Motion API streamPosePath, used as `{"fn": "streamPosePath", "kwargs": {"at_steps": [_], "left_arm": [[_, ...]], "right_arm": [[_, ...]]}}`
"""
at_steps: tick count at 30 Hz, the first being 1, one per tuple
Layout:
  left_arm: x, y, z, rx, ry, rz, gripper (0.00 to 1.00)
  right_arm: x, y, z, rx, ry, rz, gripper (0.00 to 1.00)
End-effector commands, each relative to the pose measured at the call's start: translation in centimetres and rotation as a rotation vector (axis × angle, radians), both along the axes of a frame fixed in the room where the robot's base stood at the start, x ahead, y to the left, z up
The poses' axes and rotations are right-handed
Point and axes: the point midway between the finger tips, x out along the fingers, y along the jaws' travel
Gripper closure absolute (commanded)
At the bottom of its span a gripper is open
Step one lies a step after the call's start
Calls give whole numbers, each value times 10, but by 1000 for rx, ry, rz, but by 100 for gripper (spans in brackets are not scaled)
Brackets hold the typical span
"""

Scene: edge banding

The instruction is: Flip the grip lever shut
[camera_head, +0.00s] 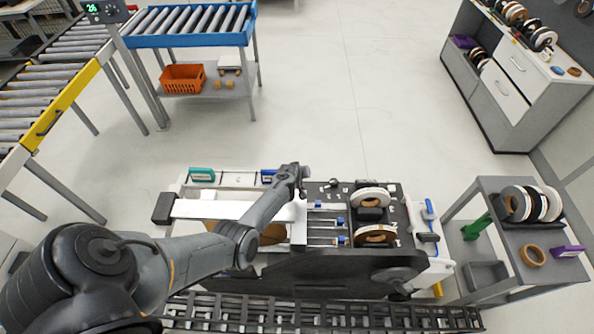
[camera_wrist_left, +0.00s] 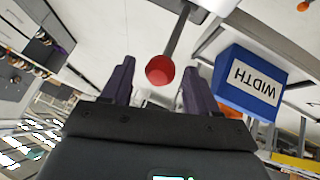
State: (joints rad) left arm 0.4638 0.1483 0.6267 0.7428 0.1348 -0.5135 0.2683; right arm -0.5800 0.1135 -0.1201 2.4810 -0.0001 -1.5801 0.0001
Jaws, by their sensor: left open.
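In the left wrist view a lever with a red ball knob (camera_wrist_left: 160,70) on a grey rod shows between the fingertips of my left gripper (camera_wrist_left: 158,78). The fingers are apart, one on each side of the knob, and I see no contact. How far the knob is from the fingers in depth I cannot tell. In the head view my left gripper (camera_head: 302,172) is over the far edge of the edge banding machine (camera_head: 340,268). The lever is hidden or too small to tell there. My right gripper is in neither view.
A blue block marked WIDTH (camera_wrist_left: 248,84) is close to the right finger in the wrist view. Tape reels (camera_head: 372,197) stand on the machine's right part. A grey cart (camera_head: 485,250) is at the right, and a roller conveyor (camera_head: 190,25) at the back left.

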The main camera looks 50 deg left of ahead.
Motion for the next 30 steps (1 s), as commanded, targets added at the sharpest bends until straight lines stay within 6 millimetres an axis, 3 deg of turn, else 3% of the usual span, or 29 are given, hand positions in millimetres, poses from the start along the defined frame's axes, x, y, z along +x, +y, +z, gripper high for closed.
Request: {"fn": "streamPosePath", "kwargs": {"at_steps": [4, 15, 30], "left_arm": [[-12, -9, 19, -1, 0, 1, 41], [-32, -23, 48, 1, 0, -1, 41], [-38, -27, 56, 0, 0, 0, 41]], "right_arm": [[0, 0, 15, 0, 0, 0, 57], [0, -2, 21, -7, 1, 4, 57], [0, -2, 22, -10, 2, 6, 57]]}}
